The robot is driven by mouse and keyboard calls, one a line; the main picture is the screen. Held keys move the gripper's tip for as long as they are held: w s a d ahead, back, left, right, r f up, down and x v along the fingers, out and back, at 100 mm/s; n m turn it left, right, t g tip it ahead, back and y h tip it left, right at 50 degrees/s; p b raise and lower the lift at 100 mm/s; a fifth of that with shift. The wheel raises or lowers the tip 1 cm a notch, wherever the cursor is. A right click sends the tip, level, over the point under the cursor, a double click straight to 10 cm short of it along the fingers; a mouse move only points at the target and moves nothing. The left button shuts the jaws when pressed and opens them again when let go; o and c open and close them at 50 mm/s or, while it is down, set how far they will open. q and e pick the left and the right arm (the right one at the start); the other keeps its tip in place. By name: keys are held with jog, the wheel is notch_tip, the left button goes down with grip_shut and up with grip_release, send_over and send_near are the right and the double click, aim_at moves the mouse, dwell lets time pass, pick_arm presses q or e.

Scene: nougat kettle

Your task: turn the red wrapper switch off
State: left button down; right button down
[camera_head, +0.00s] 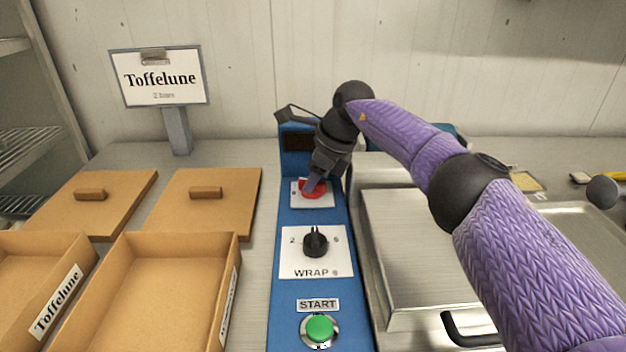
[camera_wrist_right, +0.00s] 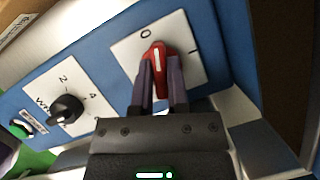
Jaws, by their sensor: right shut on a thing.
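The red wrapper switch (camera_head: 312,187) is a rotary knob on a white plate near the far end of the blue control panel (camera_head: 285,255). In the right wrist view the red switch (camera_wrist_right: 155,57) has a white pointer mark, with "0" at its upper left and "I" at its right on the plate (camera_wrist_right: 128,48). The mark appears to point nearer the "0", but I cannot tell the exact setting. My right gripper (camera_head: 316,182) is shut on the red switch, with a finger on each side of it (camera_wrist_right: 160,85). My left gripper is not in view.
Nearer on the panel are a black WRAP dial (camera_head: 315,241) and a green START button (camera_head: 319,328). Cardboard boxes (camera_head: 150,290) and lids (camera_head: 205,215) lie left, before a "Toffelune" sign (camera_head: 158,78). A metal lid (camera_head: 415,250) lies right of the panel.

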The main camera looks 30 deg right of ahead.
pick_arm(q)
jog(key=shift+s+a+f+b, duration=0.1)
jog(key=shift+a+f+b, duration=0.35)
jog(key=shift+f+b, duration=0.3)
pick_arm(e)
jog(key=shift+n+y, duration=0.3)
jog(key=shift+n, duration=0.8)
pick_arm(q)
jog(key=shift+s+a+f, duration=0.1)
pick_arm(e)
jog(key=shift+g, duration=0.3)
jog(key=c, duration=0.6)
grip_release()
pick_arm(q)
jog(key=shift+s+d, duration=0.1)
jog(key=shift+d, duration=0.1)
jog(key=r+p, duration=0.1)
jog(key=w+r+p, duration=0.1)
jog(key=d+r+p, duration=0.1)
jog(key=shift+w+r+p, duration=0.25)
jog(key=shift+p, duration=0.1)
pick_arm(e)
jog(key=v, duration=1)
